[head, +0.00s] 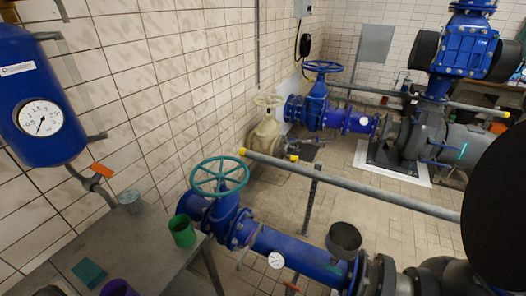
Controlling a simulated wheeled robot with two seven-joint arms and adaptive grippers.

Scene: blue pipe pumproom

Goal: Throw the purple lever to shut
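I see no lever that is clearly purple in the head view. A small valve under the blue tank (38,95) at the left has an orange lever (102,170). Another small orange handle (292,287) shows at the bottom edge, below the blue pipe (305,254). The only purple thing is a cup-like object (118,288), cut off by the bottom edge. Neither of my grippers shows in this view.
A grey table (150,250) at the lower left bears a green cup (182,231), a teal block (89,272) and a small grey container (130,200). A teal handwheel (219,177) stands beside it. A grey rail (350,185) crosses the middle. A large dark shape covers the right edge.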

